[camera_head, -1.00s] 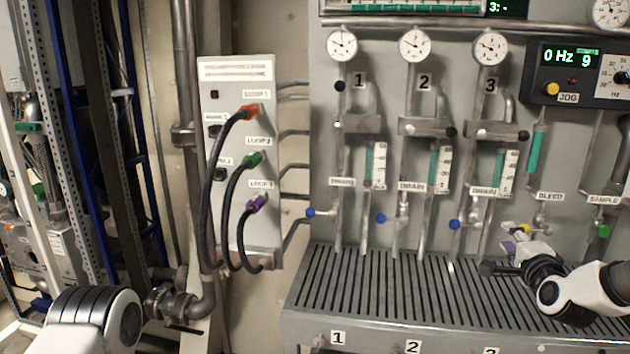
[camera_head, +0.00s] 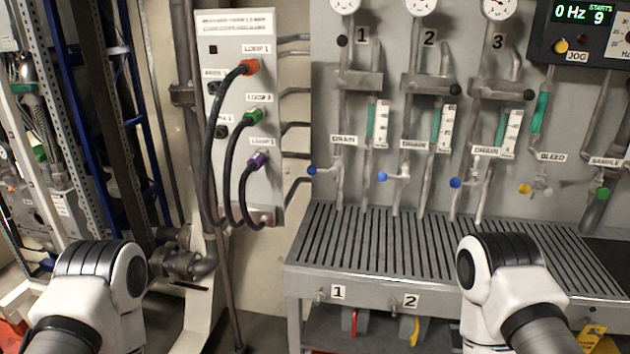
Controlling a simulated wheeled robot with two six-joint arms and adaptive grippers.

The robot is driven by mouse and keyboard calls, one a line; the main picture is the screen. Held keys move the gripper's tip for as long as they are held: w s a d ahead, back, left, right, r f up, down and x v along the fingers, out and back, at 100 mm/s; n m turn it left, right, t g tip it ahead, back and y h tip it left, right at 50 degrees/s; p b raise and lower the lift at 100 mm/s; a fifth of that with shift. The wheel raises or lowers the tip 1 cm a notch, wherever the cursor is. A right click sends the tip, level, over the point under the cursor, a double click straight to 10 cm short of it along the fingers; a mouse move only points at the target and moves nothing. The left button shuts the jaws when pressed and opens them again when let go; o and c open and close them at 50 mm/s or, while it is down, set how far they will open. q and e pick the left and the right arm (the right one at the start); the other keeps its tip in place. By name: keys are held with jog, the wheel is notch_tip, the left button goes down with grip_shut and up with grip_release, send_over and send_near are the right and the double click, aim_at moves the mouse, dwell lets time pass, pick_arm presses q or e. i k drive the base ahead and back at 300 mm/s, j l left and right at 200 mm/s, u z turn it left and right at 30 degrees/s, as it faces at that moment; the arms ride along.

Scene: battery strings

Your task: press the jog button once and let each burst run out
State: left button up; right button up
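The yellow jog button (camera_head: 561,46) is on the dark control box (camera_head: 540,40) at the upper right, above the JOG label (camera_head: 577,57). The box's display (camera_head: 583,14) reads 0 Hz and STARTS 9. A knob shows partly at the right picture edge. No gripper is near the button. Links of my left arm show at the lower left and of my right arm at the lower right, but neither gripper is in view.
A slatted grey bench (camera_head: 385,250) runs below the three numbered pipe lines. Drain valves with blue knobs (camera_head: 382,177) and a yellow bleed knob (camera_head: 524,188) stick out above it. A loop panel (camera_head: 238,30) with black hoses stands left. Space before the control box is clear.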

aim_at(561, 46)
jog(key=z, duration=1.3)
